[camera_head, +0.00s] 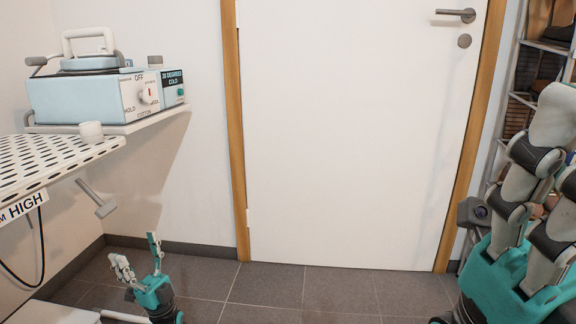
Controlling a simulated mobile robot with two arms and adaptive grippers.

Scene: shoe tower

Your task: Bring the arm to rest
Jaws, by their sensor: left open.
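My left gripper (138,256) is low at the left, over the tiled floor. It is teal with pale jointed fingers pointing up. The fingers stand apart with nothing between them, so it is open and empty. It touches nothing that I can see. Large pale jointed links on a teal body, which look like my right gripper (535,190), fill the lower right corner close to the camera. They are cut off by the picture's edge, and whether it is open or shut cannot be told.
A perforated ironing board (45,160) stands at the left, below a pale blue steam-iron station (105,97) on a ledge. A white door (350,150) with a wooden frame is shut ahead. A rack (522,98) stands behind the right links. The tiled floor (300,290) between is clear.

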